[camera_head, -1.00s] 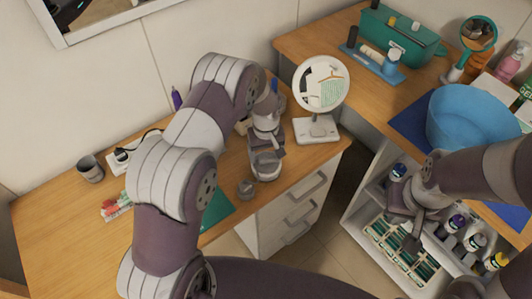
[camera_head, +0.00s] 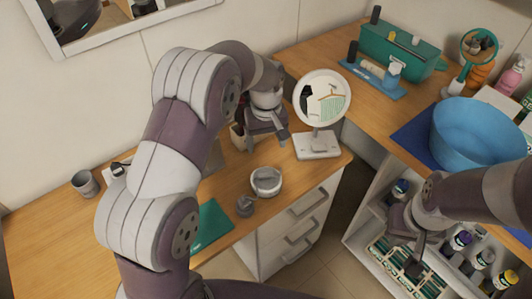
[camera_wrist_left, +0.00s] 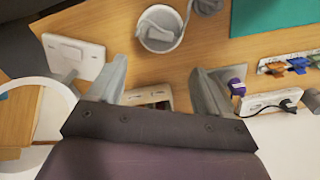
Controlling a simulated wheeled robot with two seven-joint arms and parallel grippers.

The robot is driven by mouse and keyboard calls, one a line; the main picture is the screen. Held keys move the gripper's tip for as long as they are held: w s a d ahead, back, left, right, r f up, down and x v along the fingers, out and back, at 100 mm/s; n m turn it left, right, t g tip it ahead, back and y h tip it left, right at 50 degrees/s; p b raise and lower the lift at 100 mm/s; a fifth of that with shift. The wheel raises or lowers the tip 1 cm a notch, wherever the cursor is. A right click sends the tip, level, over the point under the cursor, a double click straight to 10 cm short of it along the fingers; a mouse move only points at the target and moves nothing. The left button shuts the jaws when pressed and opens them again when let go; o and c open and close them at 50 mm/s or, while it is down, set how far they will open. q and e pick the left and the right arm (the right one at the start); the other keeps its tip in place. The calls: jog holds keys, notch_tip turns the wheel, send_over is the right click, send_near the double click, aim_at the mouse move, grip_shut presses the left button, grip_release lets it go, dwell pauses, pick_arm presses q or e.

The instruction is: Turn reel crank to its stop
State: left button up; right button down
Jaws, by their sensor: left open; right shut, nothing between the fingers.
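The reel (camera_head: 266,182) looks like a round, pale-rimmed drum on the wooden counter, with a grey crank knob (camera_head: 245,206) at its lower left. In the left wrist view the reel (camera_wrist_left: 160,28) and the knob (camera_wrist_left: 207,5) show at the top, the knob partly cut off. My left gripper (camera_head: 266,145) is open and empty behind the reel, apart from it; its spread fingers (camera_wrist_left: 162,90) show in the left wrist view. My right gripper (camera_head: 418,252) is shut and empty by the shelves at the right.
A round mirror (camera_head: 320,139) stands right of the reel. A small open-topped box (camera_wrist_left: 148,96) lies behind the reel. A grey cup (camera_head: 85,184) stands at the far left. A green mat (camera_head: 211,224) lies left of the knob. A blue basin (camera_head: 474,137) stands on the right counter.

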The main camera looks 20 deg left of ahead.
aim_at(266, 174)
pick_arm(q)
notch_tip(266, 174, down, 13)
jog(key=shift+s+p, duration=0.1)
jog(key=shift+p, duration=0.65)
jog(key=c, duration=1.1)
jog(key=shift+o, duration=0.2)
